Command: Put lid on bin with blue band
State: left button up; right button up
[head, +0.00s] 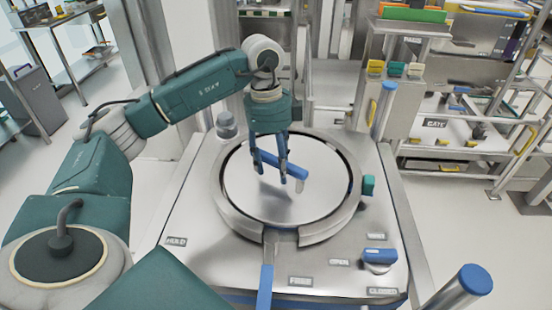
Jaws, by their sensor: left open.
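A round, flat metal lid (310,200) with a blue bar handle (294,169) lies inside a thick metal ring (347,205) on the metal station. My left gripper (274,180) points down over the lid from above. Its blue fingers are apart at the handle, with no clear grip on it. I cannot tell whether they touch the handle or lid. My right gripper is out of view. I see no bin clearly marked with a blue band; a dark grey bin (38,101) stands on the floor at the far left.
A blue lever (265,287) sticks out at the station's front. A blue-topped knob (379,258) is at its right front. A blue-capped post (384,107) stands behind on the right. Shelves (450,130) fill the right back; open floor (505,240) is at right.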

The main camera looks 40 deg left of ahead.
pick_arm(q)
notch_tip(320, 180, up, 12)
jog(key=a, duration=0.1)
jog(key=shift+a+r, duration=0.2)
jog(key=shift+a, duration=0.05)
dwell(0.4)
